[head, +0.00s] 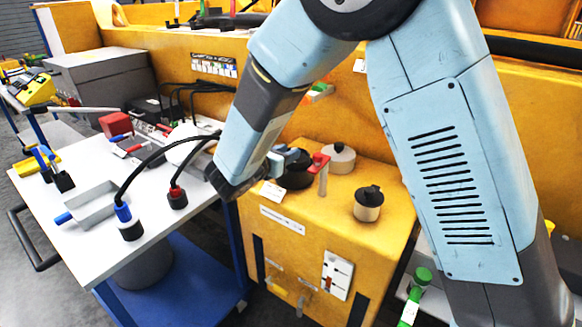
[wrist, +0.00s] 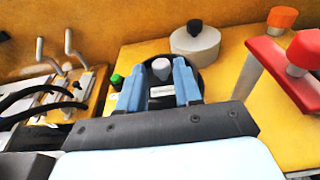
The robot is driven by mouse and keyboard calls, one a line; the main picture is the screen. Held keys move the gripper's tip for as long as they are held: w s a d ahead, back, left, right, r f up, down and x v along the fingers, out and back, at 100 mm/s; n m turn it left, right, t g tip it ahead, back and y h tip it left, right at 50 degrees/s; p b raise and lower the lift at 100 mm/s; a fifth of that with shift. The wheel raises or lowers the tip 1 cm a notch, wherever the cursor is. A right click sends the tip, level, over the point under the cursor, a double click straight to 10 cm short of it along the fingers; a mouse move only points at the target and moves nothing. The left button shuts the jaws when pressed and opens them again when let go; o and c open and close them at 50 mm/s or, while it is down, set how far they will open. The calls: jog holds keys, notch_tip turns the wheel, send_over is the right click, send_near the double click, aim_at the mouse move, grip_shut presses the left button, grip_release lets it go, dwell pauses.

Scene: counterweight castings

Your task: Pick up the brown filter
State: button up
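No object is plainly brown. A dark round filter (wrist: 192,71) with a pale knob is the nearest match; I cannot tell whether it is dark brown or black. It stands on the yellow casting and also shows in the head view (head: 295,179), partly hidden by my gripper. My gripper (wrist: 159,76) has its two blue fingers apart, with the dark filter's knob and a small label seen between them. I cannot tell whether the fingers touch it. In the head view my gripper (head: 283,162) is at the casting's top, beside the dark filter.
A pale round pot (head: 340,160) with a dark knob stands behind. A red-topped bracket (head: 321,163) is close on the right. A tan, black-capped cylinder (head: 368,205) stands nearer the front. A white table (head: 85,240) with tools and cables lies left.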

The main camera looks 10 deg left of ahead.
jog(key=shift+x, duration=2.2)
jog(key=shift+f, duration=0.15)
jog(key=shift+c, duration=0.4)
grip_shut()
